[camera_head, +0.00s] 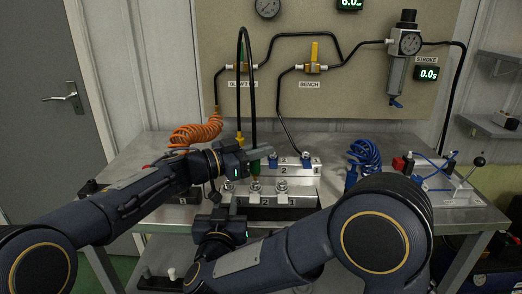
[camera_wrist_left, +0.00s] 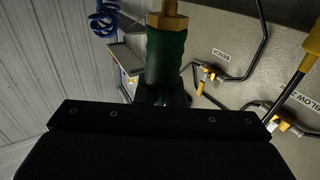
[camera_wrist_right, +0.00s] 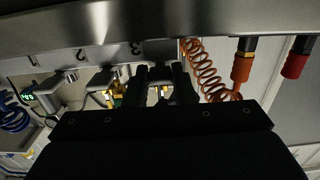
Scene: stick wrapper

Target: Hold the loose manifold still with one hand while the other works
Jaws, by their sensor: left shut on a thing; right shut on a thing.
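The silver manifold (camera_head: 300,171) sits on the bench, with numbers on its face and metal fittings in front. It fills the top of the right wrist view (camera_wrist_right: 60,52), where the numbers 1, 2 and 3 show. My left gripper (camera_head: 250,160) is shut on a green connector (camera_wrist_left: 166,55) with a brass top, upright above the manifold's left end. My right gripper (camera_head: 231,190) is lower, at that same end. Its fingers (camera_wrist_right: 160,85) are shut on a part of the manifold by the 3; the exact part held is largely hidden.
A black hose (camera_head: 239,70) loops above my left gripper. An orange coiled hose (camera_head: 195,132) lies left, a blue coil (camera_head: 365,155) right. A lever box (camera_head: 455,185) stands at the bench's right. A panel (camera_head: 330,95) with valves and gauges rises behind.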

